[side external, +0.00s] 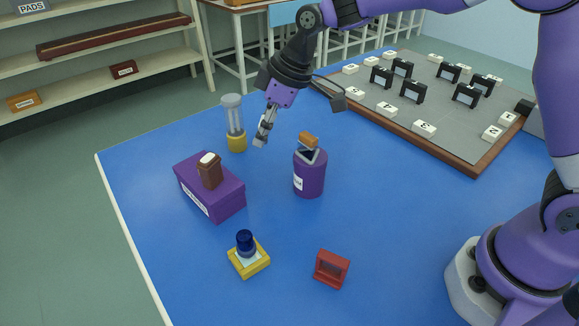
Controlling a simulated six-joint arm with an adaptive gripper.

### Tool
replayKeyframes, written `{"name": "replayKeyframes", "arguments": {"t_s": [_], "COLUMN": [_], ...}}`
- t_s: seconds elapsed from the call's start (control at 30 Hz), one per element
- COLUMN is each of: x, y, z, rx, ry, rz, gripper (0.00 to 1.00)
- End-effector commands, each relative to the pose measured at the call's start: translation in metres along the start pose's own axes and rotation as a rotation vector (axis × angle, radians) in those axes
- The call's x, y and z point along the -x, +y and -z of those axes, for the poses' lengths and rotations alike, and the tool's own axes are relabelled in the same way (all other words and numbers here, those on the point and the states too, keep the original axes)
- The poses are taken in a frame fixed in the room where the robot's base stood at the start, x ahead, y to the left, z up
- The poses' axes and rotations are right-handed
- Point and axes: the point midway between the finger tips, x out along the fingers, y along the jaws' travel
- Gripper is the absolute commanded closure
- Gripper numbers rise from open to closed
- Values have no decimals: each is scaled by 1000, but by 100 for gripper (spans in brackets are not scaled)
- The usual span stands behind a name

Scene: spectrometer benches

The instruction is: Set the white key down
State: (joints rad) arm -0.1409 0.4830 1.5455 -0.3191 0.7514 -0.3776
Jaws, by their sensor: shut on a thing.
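My gripper (263,136) hangs over the back part of the blue table, between a clear cylinder with a yellow base and a purple canister. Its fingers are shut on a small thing. A pale grey patch shows at the tips, too small and too blended with the fingers to make out its shape; I take it to be the white key. Other white keys with dark numbers, such as one near the front edge (424,129), lie on the grey board (440,120) at the right.
The clear cylinder (233,115), purple canister (309,178) with an orange-brown piece on top, and purple box (222,200) bearing a brown bottle (209,172) stand near my gripper. A yellow-based blue item (247,250) and red frame (331,269) stand in front. The table's middle right is clear.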

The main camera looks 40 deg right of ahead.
Motion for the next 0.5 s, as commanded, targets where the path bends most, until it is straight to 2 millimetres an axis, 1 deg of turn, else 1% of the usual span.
{"name": "replayKeyframes", "arguments": {"t_s": [0.03, 0.1, 0.2, 0.3, 0.4, 0.5], "x": [-8, -18, -30, -39, -44, -49], "y": [15, 33, 56, 74, 84, 87], "z": [-6, -13, -21, -28, -31, -34], "rx": [-7, -5, -3, -1, 3, 4], "ry": [-4, -3, -2, -1, 0, -1], "rz": [-1, 1, 0, 1, 1, 3], "gripper": [90, 90, 90, 90, 90, 90]}}
